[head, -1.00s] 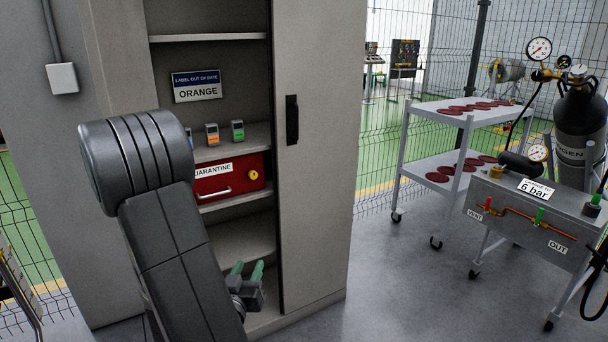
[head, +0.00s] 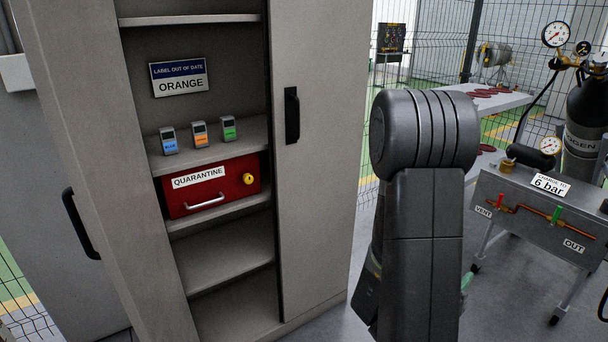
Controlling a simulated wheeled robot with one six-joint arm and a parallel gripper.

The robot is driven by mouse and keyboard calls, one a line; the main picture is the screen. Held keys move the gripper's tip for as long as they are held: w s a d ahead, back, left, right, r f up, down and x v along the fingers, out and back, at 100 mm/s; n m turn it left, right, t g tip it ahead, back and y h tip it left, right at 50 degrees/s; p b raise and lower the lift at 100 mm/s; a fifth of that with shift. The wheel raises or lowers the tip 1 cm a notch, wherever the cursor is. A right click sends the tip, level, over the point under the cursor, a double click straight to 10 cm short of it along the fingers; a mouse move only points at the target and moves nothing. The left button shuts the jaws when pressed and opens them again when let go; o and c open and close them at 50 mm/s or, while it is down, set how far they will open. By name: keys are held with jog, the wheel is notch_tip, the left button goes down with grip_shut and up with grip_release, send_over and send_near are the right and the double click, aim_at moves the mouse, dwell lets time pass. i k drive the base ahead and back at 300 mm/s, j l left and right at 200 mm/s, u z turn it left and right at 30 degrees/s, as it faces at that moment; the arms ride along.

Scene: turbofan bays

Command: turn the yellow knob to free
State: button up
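The yellow knob (head: 248,179) is on the right part of the front of a red box (head: 222,197) marked QUARANTINE. The box sits on a shelf in the open cabinet and has a pale handle. My gripper (head: 467,283) is mostly hidden behind my own arm. Only a bit of a green fingertip shows, low and well to the right of the cabinet and knob, apart from them. Whether it is open or shut is hidden.
Blue, orange and green devices (head: 200,134) stand on the shelf above the box. A sign reading ORANGE (head: 179,78) is on the cabinet's back wall. The right cabinet door (head: 320,200) is beside the shelves. A pipe panel (head: 535,215) stands at the right.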

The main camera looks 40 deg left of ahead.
aim_at(248, 179)
jog(key=i+l+z, duration=0.15)
jog(key=i, duration=0.4)
jog(key=i+j+u, duration=0.1)
jog(key=i+u, duration=0.15)
jog(key=u, duration=0.2)
jog(key=i+u, duration=0.25)
jog(key=u, duration=0.2)
jog(key=i+u, duration=0.25)
jog(key=u, duration=0.25)
jog(key=i+u, duration=0.1)
jog(key=u, duration=0.3)
jog(key=i+u, duration=0.1)
jog(key=u, duration=0.3)
jog(key=i+l+u, duration=0.1)
jog(key=u, duration=0.3)
jog(key=i+l+u, duration=0.1)
jog(key=u, duration=0.3)
